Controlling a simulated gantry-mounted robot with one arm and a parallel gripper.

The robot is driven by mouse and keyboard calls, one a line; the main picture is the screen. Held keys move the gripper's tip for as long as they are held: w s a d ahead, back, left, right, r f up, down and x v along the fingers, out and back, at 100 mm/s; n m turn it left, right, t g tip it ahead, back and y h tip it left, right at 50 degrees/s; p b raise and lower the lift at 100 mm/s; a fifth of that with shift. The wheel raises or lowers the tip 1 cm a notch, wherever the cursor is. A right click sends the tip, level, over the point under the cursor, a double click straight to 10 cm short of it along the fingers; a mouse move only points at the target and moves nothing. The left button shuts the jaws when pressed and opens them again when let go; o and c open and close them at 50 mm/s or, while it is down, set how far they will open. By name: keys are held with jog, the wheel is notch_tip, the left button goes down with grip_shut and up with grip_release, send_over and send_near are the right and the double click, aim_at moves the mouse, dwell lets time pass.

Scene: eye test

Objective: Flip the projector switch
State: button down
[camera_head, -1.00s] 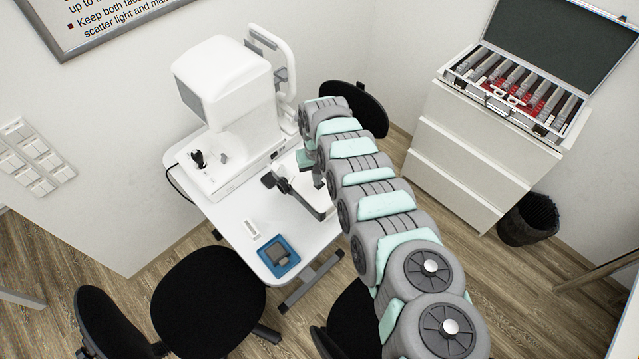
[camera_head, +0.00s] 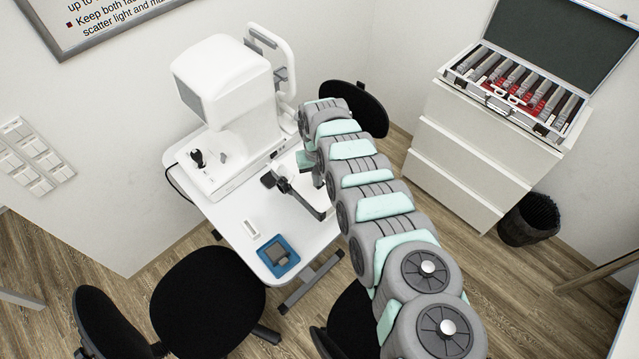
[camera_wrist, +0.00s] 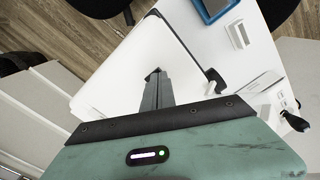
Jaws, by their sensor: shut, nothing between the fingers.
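A panel of several pale switches (camera_head: 35,155) is on the wall at the far left of the head view. Their labels cannot be read, so I cannot tell which is the projector switch. My gripper shows in the wrist view with its grey fingers (camera_wrist: 155,80) together and empty, over a white surface. The panel is not visible in the wrist view.
The white eye-test machine (camera_head: 227,80) stands on the white desk (camera_head: 222,212). A blue-framed item (camera_head: 278,257) lies near the desk's front edge. Black chairs (camera_head: 207,305) stand in front. A drawer cabinet (camera_head: 470,165) with an open lens case (camera_head: 515,85) and a bin (camera_head: 528,218) are right.

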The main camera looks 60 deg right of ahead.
jog(key=shift+f, duration=0.4)
notch_tip(320, 180, up, 7)
jog(key=p, duration=0.7)
dwell(0.4)
dwell(0.5)
